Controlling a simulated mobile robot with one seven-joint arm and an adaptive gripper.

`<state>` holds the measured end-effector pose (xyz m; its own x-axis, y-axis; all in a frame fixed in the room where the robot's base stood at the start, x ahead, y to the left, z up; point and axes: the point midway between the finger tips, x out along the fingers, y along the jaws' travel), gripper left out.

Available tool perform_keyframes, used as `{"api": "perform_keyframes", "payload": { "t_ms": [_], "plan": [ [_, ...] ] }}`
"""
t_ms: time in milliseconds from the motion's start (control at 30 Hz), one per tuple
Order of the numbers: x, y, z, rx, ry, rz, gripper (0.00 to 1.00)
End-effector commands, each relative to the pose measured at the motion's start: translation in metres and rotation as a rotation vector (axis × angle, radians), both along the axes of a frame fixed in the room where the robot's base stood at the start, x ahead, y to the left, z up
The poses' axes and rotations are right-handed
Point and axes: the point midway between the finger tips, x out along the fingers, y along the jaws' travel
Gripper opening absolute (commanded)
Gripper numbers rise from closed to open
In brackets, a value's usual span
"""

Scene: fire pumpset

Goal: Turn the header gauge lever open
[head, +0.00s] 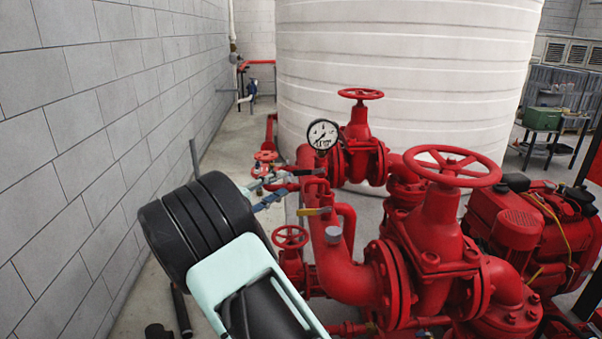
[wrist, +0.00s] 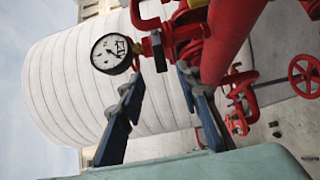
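The round white-faced gauge (head: 322,135) stands on the red header pipe (head: 330,245). It also shows in the wrist view (wrist: 108,54), at upper left. My gripper (head: 276,188) is left of the header, close to the lever. In the wrist view my gripper (wrist: 160,75) has its two blue fingers spread, with nothing between them. I cannot tell whether a fingertip touches the lever.
A yellow-handled lever (head: 314,211) is lower on the header. Red handwheels (head: 452,166) and valves crowd the right. A small red handwheel (head: 290,237) is below my gripper. The block wall (head: 80,150) is close on the left; a white tank (head: 400,70) stands behind.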

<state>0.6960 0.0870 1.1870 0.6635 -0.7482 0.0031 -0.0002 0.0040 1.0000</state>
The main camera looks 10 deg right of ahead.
Motion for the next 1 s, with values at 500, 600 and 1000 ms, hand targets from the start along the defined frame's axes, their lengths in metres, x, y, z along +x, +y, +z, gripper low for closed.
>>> {"api": "perform_keyframes", "payload": {
  "t_ms": [500,600,1000],
  "plan": [
    [0.057,-0.068,0.002,0.003,0.0,-0.005,0.31],
    [0.063,-0.073,0.002,0.003,0.0,-0.003,0.31],
    [0.066,-0.077,0.001,0.003,0.0,-0.002,0.27]
  ]
}}
